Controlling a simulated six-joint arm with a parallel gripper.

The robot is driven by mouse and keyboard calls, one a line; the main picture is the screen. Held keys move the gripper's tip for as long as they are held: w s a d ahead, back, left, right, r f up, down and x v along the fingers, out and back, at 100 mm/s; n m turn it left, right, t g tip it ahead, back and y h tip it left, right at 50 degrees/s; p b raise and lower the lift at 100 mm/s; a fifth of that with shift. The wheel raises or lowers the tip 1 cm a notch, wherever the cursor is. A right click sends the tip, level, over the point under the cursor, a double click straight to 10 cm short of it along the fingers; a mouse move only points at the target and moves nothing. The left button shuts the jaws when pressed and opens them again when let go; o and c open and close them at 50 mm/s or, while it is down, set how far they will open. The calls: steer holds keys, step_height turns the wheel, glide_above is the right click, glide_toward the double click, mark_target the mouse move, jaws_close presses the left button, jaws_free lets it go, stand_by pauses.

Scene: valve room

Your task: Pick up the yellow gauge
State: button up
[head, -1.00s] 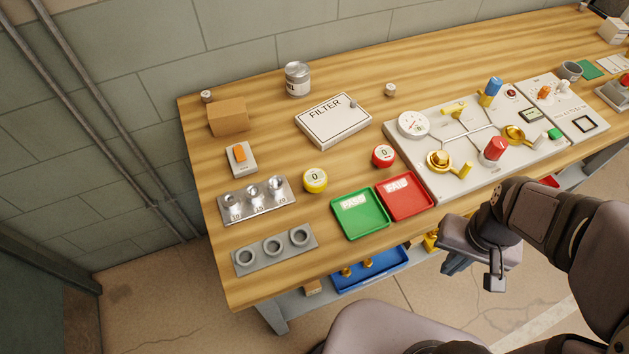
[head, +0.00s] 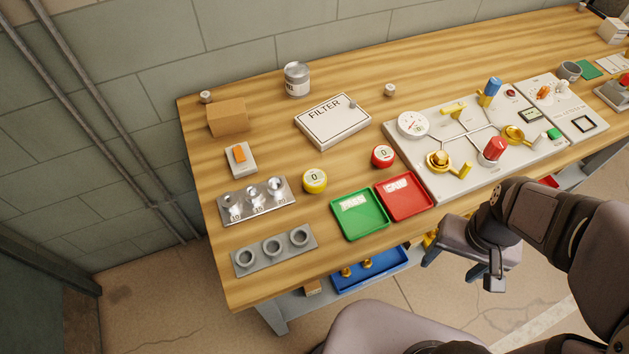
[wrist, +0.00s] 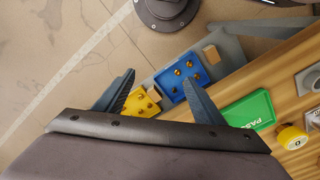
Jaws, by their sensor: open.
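The yellow gauge (head: 314,180) is a small round puck with a white dial face. It stands on the wooden bench, left of the green tray and right of the metal block with bright cylinders. It also shows at the right edge of the wrist view (wrist: 291,137). My gripper (head: 458,268) is off the front edge of the bench, to the right of and well apart from the gauge. In the wrist view its two fingers (wrist: 158,84) are spread apart with nothing between them.
A green tray (head: 361,229) and a red tray (head: 405,214) lie near the bench's front edge. A red gauge (head: 383,156) stands behind them. The valve panel (head: 460,185) is to the right. A blue bin (head: 375,277) sits on the lower shelf. Bare wood surrounds the yellow gauge.

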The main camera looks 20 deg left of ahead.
steer(key=shift+m, duration=0.8)
steer(key=w+a+r+p, duration=0.1)
steer(key=w+a, duration=0.2)
steer(key=a, duration=0.1)
steer(key=w+a+r+p, duration=0.1)
steer(key=w+a+r, duration=0.1)
steer(key=w+a, duration=0.1)
steer(key=w+a+r+p, duration=0.1)
steer(key=w+a, duration=0.2)
steer(key=a, duration=0.2)
steer(key=shift+r, duration=0.15)
steer(key=w+a+r+m+p, duration=0.1)
steer(key=w+a, duration=0.1)
steer(key=a, duration=0.7)
steer(key=m+t+p, duration=0.1)
steer(key=m, duration=0.1)
glide_above(314, 177)
steer(key=shift+s+d+r+h, duration=0.1)
steer(key=shift+s+r+h, duration=0.05)
steer(key=shift+r+h, duration=0.15)
steer(key=shift+f+p, duration=1.9)
steer(key=shift+f, duration=1.8)
steer(key=shift+c, duration=0.3)
steer(key=c, duration=1.2)
